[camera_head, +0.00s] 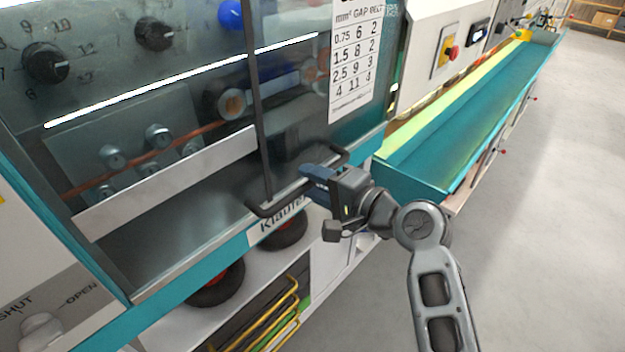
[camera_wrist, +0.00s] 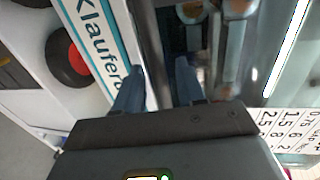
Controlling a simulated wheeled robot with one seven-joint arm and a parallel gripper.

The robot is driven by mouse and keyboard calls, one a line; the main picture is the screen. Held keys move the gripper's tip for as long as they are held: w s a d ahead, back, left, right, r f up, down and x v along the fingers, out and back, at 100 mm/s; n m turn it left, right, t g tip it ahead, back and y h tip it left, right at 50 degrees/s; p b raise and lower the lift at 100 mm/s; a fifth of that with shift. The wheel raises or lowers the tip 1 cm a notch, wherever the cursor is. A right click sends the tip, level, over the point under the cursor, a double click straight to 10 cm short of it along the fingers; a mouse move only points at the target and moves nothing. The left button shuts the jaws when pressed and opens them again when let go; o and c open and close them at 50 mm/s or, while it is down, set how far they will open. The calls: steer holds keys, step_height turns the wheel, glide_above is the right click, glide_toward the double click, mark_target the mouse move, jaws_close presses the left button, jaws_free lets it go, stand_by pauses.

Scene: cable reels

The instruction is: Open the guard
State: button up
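The guard (camera_head: 205,165) is a clear panel over the machine front in the head view, and it looks down. A dark bar handle (camera_head: 283,196) runs along its lower edge, above the "Klaufer" label. My gripper (camera_head: 318,178) is at the right part of this handle. In the wrist view my gripper (camera_wrist: 157,85) has its two blue fingers apart, with a dark bar between them. A gap shows beside the bar, and I cannot tell whether either finger touches it. The gripper body hides part of the handle.
A knob marked SHUT and OPEN (camera_head: 40,330) is at the lower left. A teal trough (camera_head: 460,120) extends to the right, with a red button (camera_head: 452,53) above it. Reels (camera_head: 215,285) and yellow rails (camera_head: 275,310) sit below. The grey floor at right is clear.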

steer(key=shift+w+a+f, duration=0.1)
steer(key=shift+w+a, duration=0.15)
steer(key=shift+a, duration=0.1)
steer(key=shift+c, duration=0.3)
jaws_close()
